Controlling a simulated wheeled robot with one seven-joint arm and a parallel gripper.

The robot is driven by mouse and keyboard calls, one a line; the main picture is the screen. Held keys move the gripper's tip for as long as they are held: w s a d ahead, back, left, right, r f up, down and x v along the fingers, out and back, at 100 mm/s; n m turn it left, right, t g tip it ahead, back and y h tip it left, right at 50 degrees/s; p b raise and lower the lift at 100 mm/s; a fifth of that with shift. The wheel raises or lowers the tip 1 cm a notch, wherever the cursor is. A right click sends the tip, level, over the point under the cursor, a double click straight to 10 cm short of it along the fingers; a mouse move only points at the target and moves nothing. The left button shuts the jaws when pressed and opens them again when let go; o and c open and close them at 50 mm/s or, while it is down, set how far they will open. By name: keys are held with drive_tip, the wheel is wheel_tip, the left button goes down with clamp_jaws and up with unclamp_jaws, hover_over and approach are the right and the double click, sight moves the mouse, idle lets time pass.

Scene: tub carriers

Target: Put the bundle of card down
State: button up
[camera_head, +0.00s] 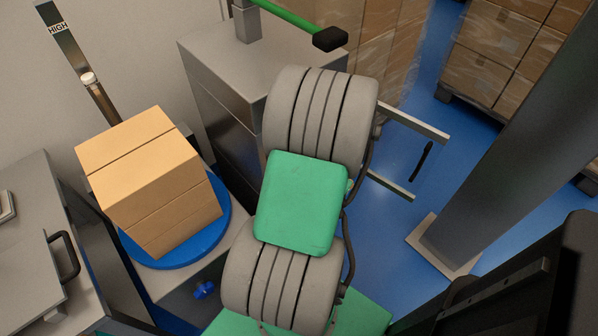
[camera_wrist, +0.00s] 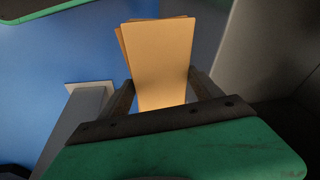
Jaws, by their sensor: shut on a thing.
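In the wrist view, my gripper (camera_wrist: 163,92) is shut on a bundle of card (camera_wrist: 160,52). The bundle is tan and flat-faced, with the edges of further sheets showing slightly fanned at its upper left. A dark finger lies on each side of its lower part, and its lower end is hidden behind the gripper's dark front plate. Blue floor shows behind it on the left. In the head view I cannot make out the bundle, and my grey and green arm covers the middle of the picture.
A tan carton (camera_head: 150,180) sits on a blue round plate (camera_head: 178,252) at the left. A grey cabinet (camera_head: 225,70) stands behind my arm. A dark column (camera_head: 510,150) rises at the right. Wrapped cartons (camera_head: 500,50) stand on a pallet at the back right. Blue floor lies open between.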

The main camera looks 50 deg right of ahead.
drive_tip(key=w, duration=0.4)
drive_tip(key=w+d, duration=0.1)
drive_tip(key=w, duration=0.2)
drive_tip(key=w+d, duration=0.1)
drive_tip(key=w, duration=0.3)
drive_tip(key=shift+w+f+b, duration=0.3)
drive_tip(key=shift+f, duration=0.1)
drive_tip(key=shift+w+f, duration=0.2)
drive_tip(key=shift+d+r, duration=0.1)
drive_tip(key=o, duration=1.8)
drive_tip(key=shift+f, duration=0.2)
drive_tip(key=shift+o, duration=0.2)
